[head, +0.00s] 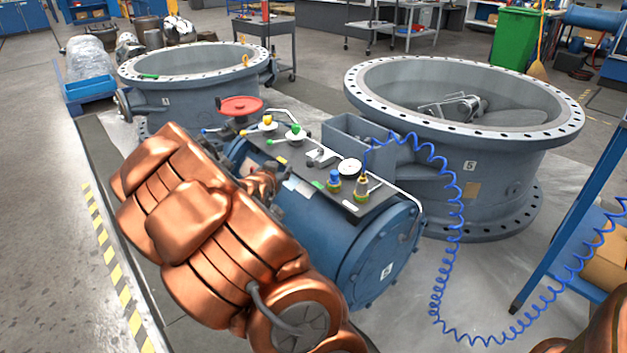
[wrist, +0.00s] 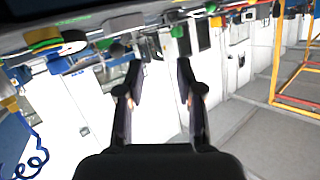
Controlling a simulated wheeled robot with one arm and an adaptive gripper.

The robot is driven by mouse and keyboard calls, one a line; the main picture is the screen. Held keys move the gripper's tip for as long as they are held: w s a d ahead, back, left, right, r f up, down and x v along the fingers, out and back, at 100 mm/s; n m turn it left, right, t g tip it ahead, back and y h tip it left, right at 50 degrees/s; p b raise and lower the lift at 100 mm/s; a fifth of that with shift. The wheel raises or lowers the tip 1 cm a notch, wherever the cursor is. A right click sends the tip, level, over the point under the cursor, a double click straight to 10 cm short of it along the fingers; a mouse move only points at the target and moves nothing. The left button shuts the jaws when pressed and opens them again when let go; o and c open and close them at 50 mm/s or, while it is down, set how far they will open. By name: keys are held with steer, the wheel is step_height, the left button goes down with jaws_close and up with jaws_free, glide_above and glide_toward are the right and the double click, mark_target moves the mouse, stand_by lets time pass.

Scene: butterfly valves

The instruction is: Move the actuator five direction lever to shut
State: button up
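The blue cylindrical actuator (head: 375,255) stands at the centre of the head view, joined to the large grey valve labelled 5 (head: 470,170). Its dark top panel carries a yellow-knobbed part (head: 267,121), a green-knobbed part (head: 295,131), a small grey bracket-like part (head: 322,157) and a round white gauge (head: 349,166). I cannot tell which of these is the direction lever. My copper arm covers the actuator's left side. In the wrist view my gripper (wrist: 157,64) has its two fingers apart with nothing between them. The panel's edge and coloured fittings show at the upper left there.
A coiled blue hose (head: 455,200) runs from the panel toward the right. A red handwheel (head: 240,105) sits behind the actuator. A second grey valve (head: 195,95) stands at the back left. A blue-legged table (head: 560,235) is at the right. Grey floor is open at far left.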

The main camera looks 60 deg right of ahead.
mark_target(314, 158)
steer(key=s+d+f+h+b, duration=0.1)
steer(key=d, duration=0.1)
steer(key=s+d+f+m+h+b, duration=0.1)
steer(key=d, duration=0.1)
steer(key=s+d+f+g+h+b, duration=0.1)
steer(key=s+d+h+b, duration=0.1)
steer(key=shift+d+f+m, duration=0.15)
steer(key=shift+f+m, duration=0.1)
steer(key=shift+m, duration=0.05)
steer(key=shift+w+d+r, duration=0.1)
steer(key=shift+w+d, duration=0.05)
steer(key=shift+d, duration=0.55)
steer(key=shift+b+x, duration=1.1)
steer(key=shift+x, duration=2.1)
jaws_close()
